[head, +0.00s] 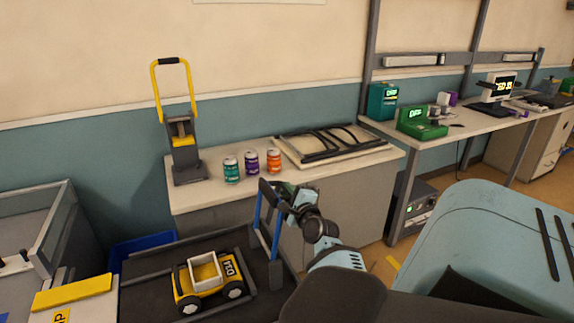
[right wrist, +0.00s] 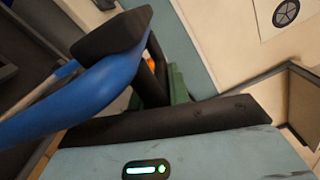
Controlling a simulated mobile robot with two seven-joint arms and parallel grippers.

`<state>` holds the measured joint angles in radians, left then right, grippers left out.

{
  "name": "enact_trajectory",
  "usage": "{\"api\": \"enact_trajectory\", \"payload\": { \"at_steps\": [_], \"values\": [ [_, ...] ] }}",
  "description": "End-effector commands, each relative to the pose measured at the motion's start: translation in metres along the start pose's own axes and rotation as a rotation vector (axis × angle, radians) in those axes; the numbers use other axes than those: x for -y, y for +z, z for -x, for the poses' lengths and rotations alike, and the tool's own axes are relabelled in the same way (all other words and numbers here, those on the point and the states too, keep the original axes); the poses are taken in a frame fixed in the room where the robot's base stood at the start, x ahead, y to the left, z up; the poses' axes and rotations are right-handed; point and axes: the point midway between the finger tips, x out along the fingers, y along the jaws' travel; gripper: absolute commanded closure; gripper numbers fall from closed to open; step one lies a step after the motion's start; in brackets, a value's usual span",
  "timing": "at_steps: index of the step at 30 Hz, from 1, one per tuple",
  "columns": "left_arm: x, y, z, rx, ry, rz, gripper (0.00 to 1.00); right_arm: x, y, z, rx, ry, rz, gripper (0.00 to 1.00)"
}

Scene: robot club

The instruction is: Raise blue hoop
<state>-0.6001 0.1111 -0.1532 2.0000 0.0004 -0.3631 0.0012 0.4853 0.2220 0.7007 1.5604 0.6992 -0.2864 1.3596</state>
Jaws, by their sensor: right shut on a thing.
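The blue hoop (head: 275,236) stands upright at the right edge of the dark platform, with a dark grip across its top and a dark grey base below. My right gripper (head: 284,196) reaches its top from the right and is shut on it. In the right wrist view the blue hoop (right wrist: 85,95) runs close in front of the camera, with its black grip between or beside my dark fingers; the exact contact is partly hidden. My left gripper is not in view.
A yellow cart (head: 193,299) sits on the dark platform (head: 150,262), left of the hoop. Behind is a counter (head: 212,199) with a yellow-hooped stand (head: 186,150), a green can (head: 231,170), a purple can (head: 252,162) and an orange can (head: 274,162). A workbench (head: 455,125) stands right.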

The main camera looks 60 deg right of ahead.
Motion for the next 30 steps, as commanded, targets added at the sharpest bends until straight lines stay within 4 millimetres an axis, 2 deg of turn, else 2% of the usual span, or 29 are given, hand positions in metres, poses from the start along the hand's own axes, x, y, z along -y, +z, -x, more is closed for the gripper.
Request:
{"api": "enact_trajectory", "payload": {
  "at_steps": [2,3,7,8,19,30],
  "values": [
    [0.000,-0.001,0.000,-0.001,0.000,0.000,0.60,0.005,-0.001,-0.001,-0.002,-0.010,-0.002,1.00],
    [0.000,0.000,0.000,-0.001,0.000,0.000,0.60,0.005,-0.001,-0.001,-0.002,-0.010,-0.002,0.81],
    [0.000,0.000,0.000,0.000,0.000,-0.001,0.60,0.004,-0.002,-0.001,-0.003,-0.008,0.000,0.64],
    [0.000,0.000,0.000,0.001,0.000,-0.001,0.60,0.004,-0.002,0.000,-0.003,-0.008,0.000,0.62],
    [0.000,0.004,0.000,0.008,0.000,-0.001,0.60,0.001,-0.001,0.006,-0.003,-0.002,0.000,0.62],
    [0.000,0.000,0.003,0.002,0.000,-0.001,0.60,0.002,-0.002,0.059,-0.003,-0.005,0.000,0.62]
  ]
}}
